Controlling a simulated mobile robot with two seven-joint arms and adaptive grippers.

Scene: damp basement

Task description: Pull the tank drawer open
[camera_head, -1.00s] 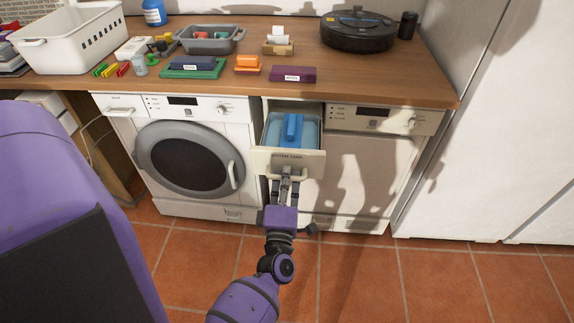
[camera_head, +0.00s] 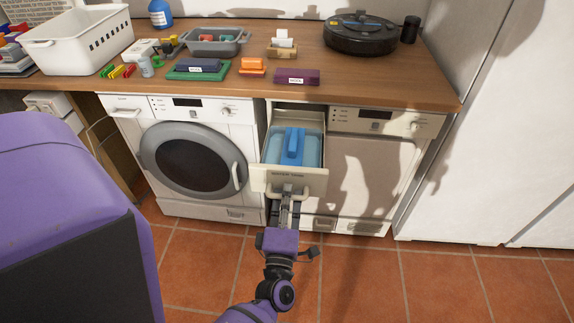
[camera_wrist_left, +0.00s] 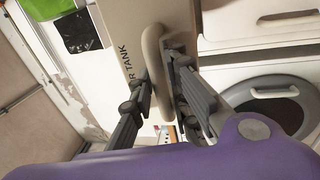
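The tank drawer (camera_head: 264,178) is the cream drawer marked "WATER TANK" between the two machines under the worktop. It stands well out from the machine front. A blue tank (camera_head: 307,150) with a raised blue grip sits inside it. My left gripper (camera_head: 288,203) is at the drawer's front, shut on its loop handle (camera_head: 302,190). In the left wrist view the gripper's fingers (camera_wrist_left: 160,88) lie on both sides of the handle (camera_wrist_left: 151,45), and the drawer front (camera_wrist_left: 125,28) fills the upper middle. My right gripper is not in view.
A washing machine (camera_head: 190,205) with a round door stands left of the drawer, a second machine (camera_head: 372,165) right. A white fridge-like cabinet (camera_head: 480,150) is further right. The wooden worktop (camera_head: 340,84) holds baskets and small boxes. The tiled floor (camera_head: 390,280) in front is clear.

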